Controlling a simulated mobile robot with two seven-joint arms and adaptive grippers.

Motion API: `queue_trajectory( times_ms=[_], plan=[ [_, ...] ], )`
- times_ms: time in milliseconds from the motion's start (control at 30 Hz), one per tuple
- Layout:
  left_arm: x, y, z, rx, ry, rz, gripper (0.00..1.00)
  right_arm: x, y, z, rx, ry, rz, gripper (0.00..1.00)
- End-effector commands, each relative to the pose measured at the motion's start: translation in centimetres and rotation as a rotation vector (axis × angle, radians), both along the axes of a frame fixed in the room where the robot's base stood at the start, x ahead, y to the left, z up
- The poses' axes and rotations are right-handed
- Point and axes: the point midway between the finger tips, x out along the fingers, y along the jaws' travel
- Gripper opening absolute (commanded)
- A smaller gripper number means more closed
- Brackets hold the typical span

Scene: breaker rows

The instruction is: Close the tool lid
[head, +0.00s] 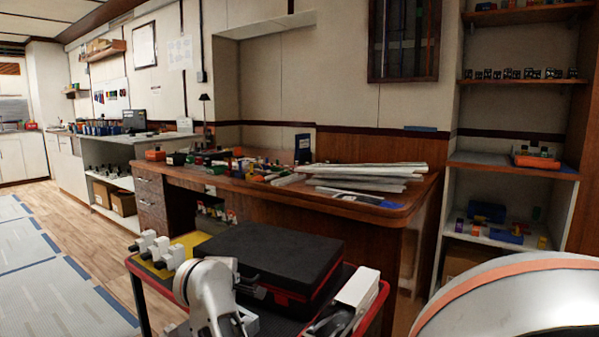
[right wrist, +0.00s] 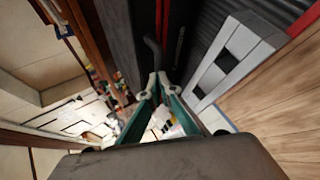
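A black tool case (head: 290,292) with red trim sits on a red-rimmed cart in the head view. Its black lid (head: 275,248) lies about flat over the body; I cannot tell whether it is fully seated. A white part of my left arm (head: 205,290) stands in front of the case's left side and hides part of it. My left gripper cannot be made out. In the right wrist view my right gripper (right wrist: 158,82) has its fingertips together, beside a dark ribbed surface (right wrist: 205,35). I see nothing held.
White blocks (head: 160,250) stand on the cart's yellow left part. A white box-like piece (head: 357,290) is at the case's right. Behind is a wooden desk (head: 290,192) with flat panels (head: 370,172) and clutter. Shelves (head: 510,160) stand at the right. Open floor (head: 60,270) is at the left.

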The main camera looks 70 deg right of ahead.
Motion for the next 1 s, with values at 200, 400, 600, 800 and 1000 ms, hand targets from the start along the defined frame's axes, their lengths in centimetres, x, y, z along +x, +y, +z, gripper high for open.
queue_trajectory(
  times_ms=[200,400,600,800,1000],
  plan=[
    [0.0,-0.1,-0.1,-0.002,0.003,0.002,0.67,-0.2,-0.1,2.2,0.005,0.004,-0.005,0.0],
    [0.0,-0.1,0.0,-0.004,0.002,0.003,0.67,-0.1,0.1,6.5,0.0,-0.004,-0.003,0.0],
    [0.0,-0.1,0.0,-0.005,0.002,0.003,0.67,-0.1,0.2,9.3,-0.003,-0.004,-0.001,0.0],
    [0.0,-0.1,0.0,-0.005,0.002,0.003,0.67,-0.1,0.2,10.2,-0.006,-0.002,0.0,0.0],
    [0.0,-0.1,0.1,-0.003,0.0,0.003,0.67,-0.1,0.2,10.4,-0.005,-0.005,0.001,0.0]
  ],
)
